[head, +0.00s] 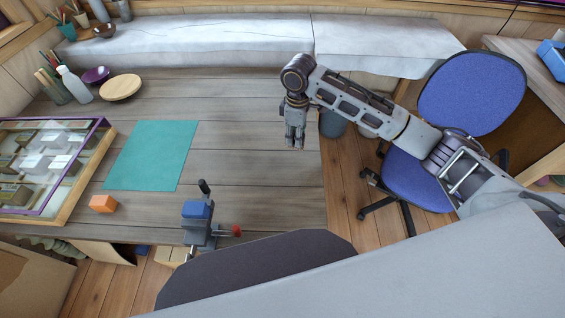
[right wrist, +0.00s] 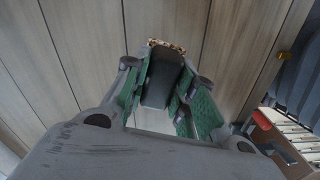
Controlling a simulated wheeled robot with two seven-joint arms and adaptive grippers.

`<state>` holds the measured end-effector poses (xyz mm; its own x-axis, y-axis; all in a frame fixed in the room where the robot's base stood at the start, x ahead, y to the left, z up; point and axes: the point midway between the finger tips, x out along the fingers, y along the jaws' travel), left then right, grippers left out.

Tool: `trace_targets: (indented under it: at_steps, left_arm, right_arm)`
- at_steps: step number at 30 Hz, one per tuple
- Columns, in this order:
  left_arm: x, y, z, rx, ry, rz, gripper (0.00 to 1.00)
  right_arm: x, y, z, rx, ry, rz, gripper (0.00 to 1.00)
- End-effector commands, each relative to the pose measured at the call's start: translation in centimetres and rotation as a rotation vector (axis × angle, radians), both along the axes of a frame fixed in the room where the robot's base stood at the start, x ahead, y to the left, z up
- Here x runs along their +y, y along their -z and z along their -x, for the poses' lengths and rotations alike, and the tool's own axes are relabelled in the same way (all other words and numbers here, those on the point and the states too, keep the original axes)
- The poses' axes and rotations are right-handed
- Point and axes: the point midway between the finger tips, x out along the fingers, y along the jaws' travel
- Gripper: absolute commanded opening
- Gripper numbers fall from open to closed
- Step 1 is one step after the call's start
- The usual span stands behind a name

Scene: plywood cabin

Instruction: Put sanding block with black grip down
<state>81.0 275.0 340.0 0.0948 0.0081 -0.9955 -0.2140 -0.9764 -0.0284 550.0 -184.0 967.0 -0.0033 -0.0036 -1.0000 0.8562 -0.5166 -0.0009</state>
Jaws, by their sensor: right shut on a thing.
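My right gripper (head: 295,140) hangs pointing down over the right part of the grey plank table (head: 260,170), near its right edge. In the right wrist view the green-padded fingers of this gripper (right wrist: 165,95) are closed on the sanding block with black grip (right wrist: 158,85). Its dark grip lies between the pads, and a speckled brown edge shows at its far end. In the head view the block is too small and covered to make out. Whether it touches the table I cannot tell. My left gripper is not in view.
A teal mat (head: 152,155), an orange block (head: 103,203) and a purple-framed case (head: 45,165) lie to the left. A blue-topped clamp (head: 197,210) stands at the front edge. A blue chair (head: 470,95) and grey bin (head: 333,124) stand right of the table. The table's middle is clear.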

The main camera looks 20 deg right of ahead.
Motion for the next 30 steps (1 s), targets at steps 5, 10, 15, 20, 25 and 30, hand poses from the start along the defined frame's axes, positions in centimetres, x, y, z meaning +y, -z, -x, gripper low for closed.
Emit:
trace_targets:
  at_steps: [5,10,15,20,25,30]
  left_arm:
    - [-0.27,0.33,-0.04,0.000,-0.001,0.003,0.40]
    - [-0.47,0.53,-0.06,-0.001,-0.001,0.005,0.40]
    - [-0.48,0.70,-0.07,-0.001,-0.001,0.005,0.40]
    - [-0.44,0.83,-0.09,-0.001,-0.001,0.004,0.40]
    - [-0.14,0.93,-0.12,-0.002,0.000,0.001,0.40]
    - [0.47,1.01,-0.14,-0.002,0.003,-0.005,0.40]
  right_arm:
    - [0.20,0.19,-0.04,0.000,-0.148,0.000,0.04]
    - [0.37,0.35,-0.02,-0.001,-0.292,0.000,0.04]
    - [0.52,0.51,0.02,-0.001,-0.433,0.000,0.04]
    - [0.66,0.67,0.08,-0.001,-0.567,0.000,0.04]
    - [0.79,0.85,0.17,-0.002,-0.709,0.000,0.04]
    - [0.90,1.02,0.26,-0.001,-0.850,0.000,0.04]
